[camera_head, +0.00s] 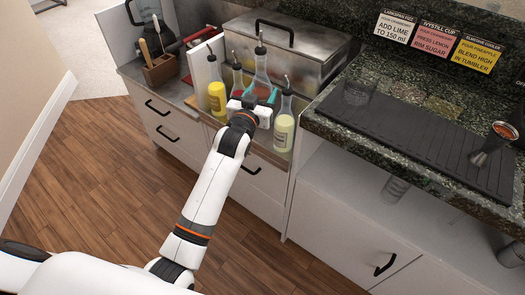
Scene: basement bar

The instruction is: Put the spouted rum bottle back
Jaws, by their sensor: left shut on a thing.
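My left gripper (260,93) reaches over the lower counter from below and is shut on a clear spouted bottle (261,66) with something red low down in it. The bottle is about upright and stands higher than its neighbours. Its lower part is hidden behind the gripper, and I cannot tell whether its base touches anything. Other spouted bottles stand close by along the front rail: a yellow one (217,92) and a narrow one (238,78) on its left, and a pale one (284,126) on its right. I cannot read their labels. My right gripper is not in view.
A steel box (310,60) with a black handle stands behind the bottles. A wooden utensil holder (160,69) is at the left. On the higher counter at the right are a black mat (425,135), a clear glass (357,91) and a metal jigger (492,146).

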